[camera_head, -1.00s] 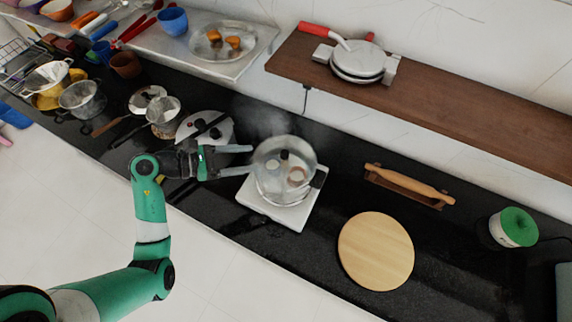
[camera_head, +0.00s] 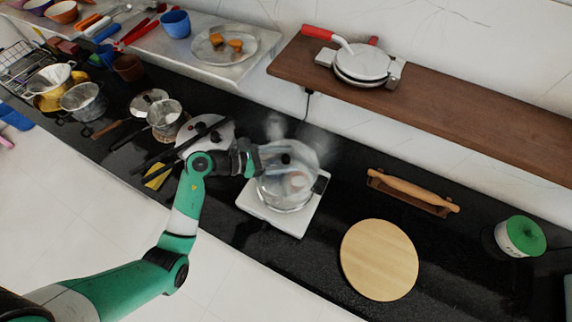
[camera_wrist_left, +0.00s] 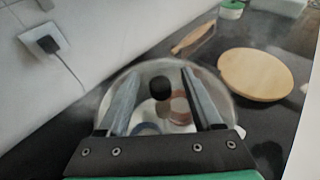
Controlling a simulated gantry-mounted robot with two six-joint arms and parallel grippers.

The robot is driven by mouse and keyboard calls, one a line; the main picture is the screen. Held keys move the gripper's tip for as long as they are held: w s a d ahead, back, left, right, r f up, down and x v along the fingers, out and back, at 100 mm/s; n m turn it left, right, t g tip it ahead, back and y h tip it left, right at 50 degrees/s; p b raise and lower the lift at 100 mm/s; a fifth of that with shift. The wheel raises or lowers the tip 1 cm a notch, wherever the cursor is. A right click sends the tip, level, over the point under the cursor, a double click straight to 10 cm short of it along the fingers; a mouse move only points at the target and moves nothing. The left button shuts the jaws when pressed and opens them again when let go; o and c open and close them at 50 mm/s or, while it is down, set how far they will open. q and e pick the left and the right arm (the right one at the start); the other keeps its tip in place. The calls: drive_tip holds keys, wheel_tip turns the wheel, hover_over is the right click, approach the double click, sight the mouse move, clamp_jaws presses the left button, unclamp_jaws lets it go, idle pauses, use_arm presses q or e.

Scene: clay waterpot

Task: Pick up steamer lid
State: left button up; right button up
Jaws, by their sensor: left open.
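The steamer lid (camera_head: 271,160) is a clear glass dome with a black knob (camera_head: 286,159), resting on the steamer pot (camera_head: 287,199). In the left wrist view the black knob (camera_wrist_left: 160,88) stands between the two fingers of my left gripper (camera_wrist_left: 157,85). The fingers are open, one on each side of the knob, with gaps on both sides. In the head view my left gripper (camera_head: 262,158) reaches over the lid from the left, and its fingertips are hard to make out against the glass. My right gripper is not in view.
The pot stands on a white hot plate (camera_head: 290,218). A round wooden board (camera_head: 379,260) and a rolling pin on a stand (camera_head: 412,189) lie to the right. Another pan with a lid (camera_head: 205,133) is behind my left arm. Steam rises behind the pot.

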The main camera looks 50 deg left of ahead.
sight(285, 160)
use_arm(q)
clamp_jaws()
idle(0.3)
idle(0.4)
drive_tip(key=shift+r, duration=0.3)
drive_tip(key=r, duration=0.1)
drive_tip(key=r+p, duration=0.2)
drive_tip(key=r, duration=0.1)
drive_tip(key=shift+s+d, duration=0.25)
drive_tip(key=shift+s, duration=0.05)
drive_tip(key=s+d+r+p, duration=0.3)
drive_tip(key=s+d+r, duration=0.3)
drive_tip(key=s, duration=0.5)
wheel_tip(285, 160, up, 2)
drive_tip(key=shift+s+d+r+p, duration=0.2)
drive_tip(key=shift+d+p, duration=0.1)
drive_tip(key=shift+d, duration=0.1)
